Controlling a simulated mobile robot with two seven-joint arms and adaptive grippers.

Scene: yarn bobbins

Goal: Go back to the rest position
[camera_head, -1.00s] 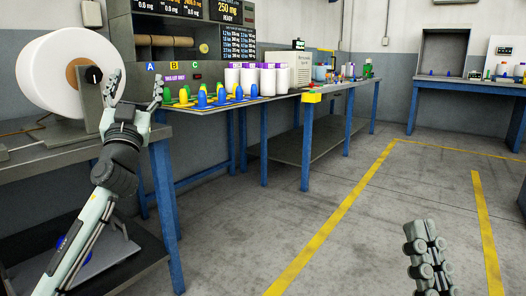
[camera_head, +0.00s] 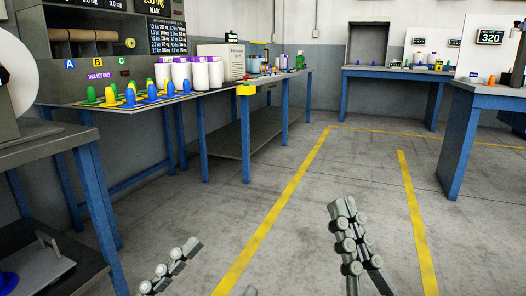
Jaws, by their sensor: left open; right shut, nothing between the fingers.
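My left gripper (camera_head: 198,268) is low at the bottom edge of the head view, in front of the bare floor. It is open and empty, and much of it is cut off by the frame. My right gripper (camera_head: 344,212) stands to its right at the bottom centre, pointing up, shut with nothing in it. Both are apart from the tables and everything on them.
Bobbins in green, yellow and blue (camera_head: 153,90) and several white yarn cones (camera_head: 198,74) stand on the left workbench (camera_head: 130,107). A nearer table (camera_head: 45,143) is at far left. Another bench (camera_head: 490,94) stands at right. The floor (camera_head: 300,210) between is clear.

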